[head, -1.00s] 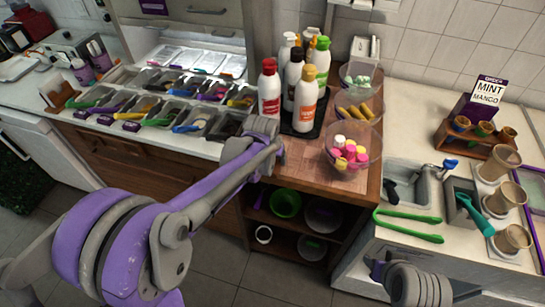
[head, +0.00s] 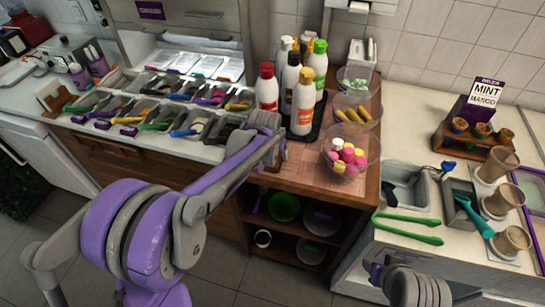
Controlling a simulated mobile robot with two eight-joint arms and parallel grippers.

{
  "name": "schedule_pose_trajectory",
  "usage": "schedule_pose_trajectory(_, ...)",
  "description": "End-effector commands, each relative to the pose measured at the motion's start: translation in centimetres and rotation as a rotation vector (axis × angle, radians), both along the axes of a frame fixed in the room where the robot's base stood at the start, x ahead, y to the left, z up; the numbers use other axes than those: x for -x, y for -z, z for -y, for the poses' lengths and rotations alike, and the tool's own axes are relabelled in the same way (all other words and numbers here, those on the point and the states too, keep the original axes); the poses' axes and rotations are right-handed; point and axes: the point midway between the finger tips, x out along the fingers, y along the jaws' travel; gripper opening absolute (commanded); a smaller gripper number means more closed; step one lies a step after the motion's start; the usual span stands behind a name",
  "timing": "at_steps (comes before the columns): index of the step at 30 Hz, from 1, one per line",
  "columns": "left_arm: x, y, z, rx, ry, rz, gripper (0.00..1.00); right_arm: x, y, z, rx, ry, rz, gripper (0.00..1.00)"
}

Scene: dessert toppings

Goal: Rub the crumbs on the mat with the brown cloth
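I cannot make out the brown cloth, the crumbs or the mat with certainty. My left arm reaches from the lower left to the front edge of the wooden counter (head: 300,178), and the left gripper (head: 272,158) is at its end, beside the bottles. Its fingers are mostly hidden by the wrist, so I cannot tell what is between them. A small dark brown patch shows below that wrist, too small to identify. My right gripper (head: 376,270) is low at the bottom right, in front of the white counter, and its fingers are not clear.
Sauce bottles (head: 303,103) stand on a black tray (head: 314,130) close behind the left gripper. Clear bowls of sweets (head: 345,155) stand to the right. Topping bins (head: 160,118) fill the left counter. Green tongs (head: 408,228) and cups (head: 513,240) are on the right counter.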

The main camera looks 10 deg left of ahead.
Motion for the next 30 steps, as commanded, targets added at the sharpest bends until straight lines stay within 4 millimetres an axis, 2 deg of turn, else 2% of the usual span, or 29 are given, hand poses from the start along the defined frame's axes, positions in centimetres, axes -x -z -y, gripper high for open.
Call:
schedule_pose_trajectory(12, -3.0, 0.3, 0.1, 0.0, 0.0, 0.0, 0.29, 0.0, 0.0, 0.0, 0.0, 0.0, 0.0, 0.5)
schedule_pose_trajectory(20, -3.9, 0.3, 0.1, 0.0, 0.0, 0.0, 0.29, 0.0, -0.1, 0.0, 0.0, 0.0, 0.001, 0.5)
schedule_pose_trajectory(28, -6.2, 0.1, 0.2, 0.0, 0.0, 0.001, 0.3, -0.2, -0.5, 0.0, 0.0, 0.0, 0.004, 0.5)
schedule_pose_trajectory(30, -6.8, 0.0, 0.2, 0.0, 0.0, 0.003, 0.14, -0.3, -0.6, 0.0, 0.0, 0.0, 0.005, 0.5)
